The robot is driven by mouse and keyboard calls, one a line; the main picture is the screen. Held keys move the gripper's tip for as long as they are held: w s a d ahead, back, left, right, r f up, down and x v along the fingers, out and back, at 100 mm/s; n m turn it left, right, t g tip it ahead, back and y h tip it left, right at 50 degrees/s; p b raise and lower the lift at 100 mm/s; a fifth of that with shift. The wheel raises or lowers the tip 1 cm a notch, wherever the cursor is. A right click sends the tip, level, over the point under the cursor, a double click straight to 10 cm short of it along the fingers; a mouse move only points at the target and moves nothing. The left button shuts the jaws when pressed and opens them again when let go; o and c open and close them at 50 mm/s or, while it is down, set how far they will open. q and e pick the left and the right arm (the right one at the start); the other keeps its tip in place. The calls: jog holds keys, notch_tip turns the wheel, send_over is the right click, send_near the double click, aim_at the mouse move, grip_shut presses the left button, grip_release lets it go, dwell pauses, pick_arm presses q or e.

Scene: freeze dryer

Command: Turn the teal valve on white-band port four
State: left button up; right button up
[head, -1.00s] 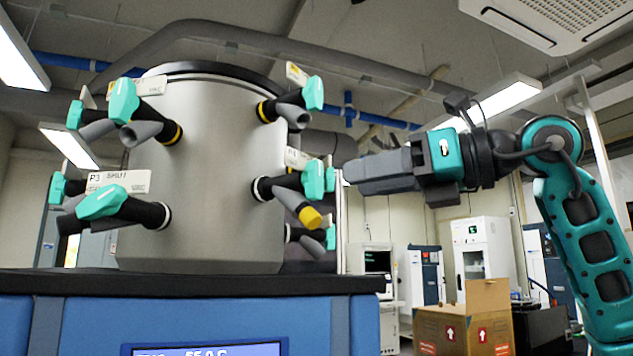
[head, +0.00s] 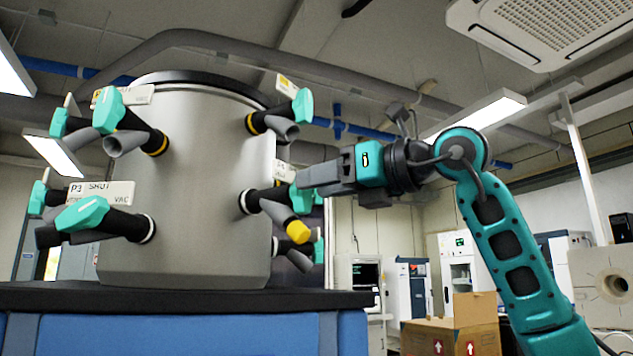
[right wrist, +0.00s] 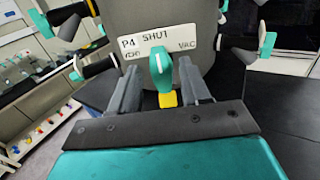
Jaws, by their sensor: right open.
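The teal valve (right wrist: 161,66) of port four shows in the right wrist view, just below its white tag (right wrist: 158,42) reading "P4 SHUT VAC". In the head view the valve (head: 300,203) is partly hidden by my right gripper, on the right side of the grey chamber (head: 195,190). My right gripper (head: 304,178) is open; in the right wrist view its fingers (right wrist: 160,84) stand on either side of the valve handle. I cannot tell whether they touch it. A yellow cap (head: 299,231) sits on the port's grey outlet. My left gripper is not in view.
Other teal-handled ports ring the chamber, including P3 (head: 82,213) at front left and one above right (head: 302,105). Another port (head: 318,248) is close below port four. A cardboard box (head: 455,330) and white cabinets stand behind at the right.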

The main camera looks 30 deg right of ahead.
jog(key=shift+w+a, duration=0.35)
jog(key=shift+w, duration=0.3)
jog(key=shift+c, duration=0.5)
grip_shut()
